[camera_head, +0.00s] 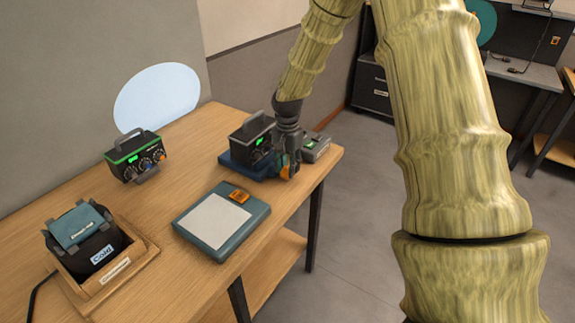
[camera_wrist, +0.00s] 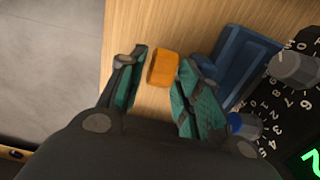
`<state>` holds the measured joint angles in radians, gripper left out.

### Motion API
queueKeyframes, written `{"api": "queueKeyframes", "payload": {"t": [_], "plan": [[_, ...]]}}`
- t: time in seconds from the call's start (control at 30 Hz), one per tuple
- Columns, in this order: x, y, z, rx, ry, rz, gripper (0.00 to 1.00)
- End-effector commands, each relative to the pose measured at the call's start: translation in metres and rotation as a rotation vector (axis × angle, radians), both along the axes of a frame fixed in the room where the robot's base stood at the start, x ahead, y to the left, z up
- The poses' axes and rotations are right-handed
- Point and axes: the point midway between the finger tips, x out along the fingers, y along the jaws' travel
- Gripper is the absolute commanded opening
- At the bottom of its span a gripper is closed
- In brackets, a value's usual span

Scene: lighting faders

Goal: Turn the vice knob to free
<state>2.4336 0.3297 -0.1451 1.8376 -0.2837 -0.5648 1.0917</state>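The orange vice knob (camera_head: 285,172) is at the front right end of the blue vice (camera_head: 237,168) on the table. In the wrist view the orange knob (camera_wrist: 162,69) lies between the teal fingertips of my gripper (camera_wrist: 163,78), with narrow gaps beside it. The gripper looks open around the knob; contact is not clear. The blue vice (camera_wrist: 245,65) is to the right in the wrist view. A black device (camera_head: 252,137) with a green display sits at the vice. In the head view my gripper (camera_head: 289,165) partly hides the knob.
A grey box (camera_head: 316,148) stands close to my gripper at the table's right end. A teal pad with a white sheet (camera_head: 213,222) lies in front. Another black-and-green device (camera_head: 135,155) and a wooden tray (camera_head: 148,250) with a "Cold" bag are left. Bare tabletop lies between.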

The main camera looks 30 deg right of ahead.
Motion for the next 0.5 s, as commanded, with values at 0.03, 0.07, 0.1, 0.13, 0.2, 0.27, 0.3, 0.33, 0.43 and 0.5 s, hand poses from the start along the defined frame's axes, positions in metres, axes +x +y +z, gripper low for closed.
{"api": "queueKeyframes", "payload": {"t": [0.03, 0.07, 0.1, 0.13, 0.2, 0.27, 0.3, 0.33, 0.43, 0.5], "plan": [[-0.0001, 0.0000, 0.0000, 0.000, 0.000, 0.000, 0.27], [-0.0001, 0.0000, 0.0000, 0.000, 0.000, 0.000, 0.21], [-0.0001, 0.0000, 0.0000, 0.000, 0.000, 0.000, 0.14], [-0.0001, 0.0000, 0.0000, 0.000, 0.000, 0.000, 0.08], [-0.0002, -0.0001, 0.0000, 0.000, 0.000, 0.000, 0.01], [-0.0003, -0.0001, -0.0001, 0.000, 0.001, 0.000, 0.01], [-0.0002, 0.0000, -0.0001, -0.001, 0.001, 0.000, 0.01], [-0.0004, 0.0002, -0.0002, -0.003, 0.000, 0.000, 0.01], [-0.0006, 0.0010, -0.0008, -0.016, -0.004, 0.000, 0.01], [-0.0008, 0.0023, -0.0010, -0.031, -0.009, 0.001, 0.01]]}}
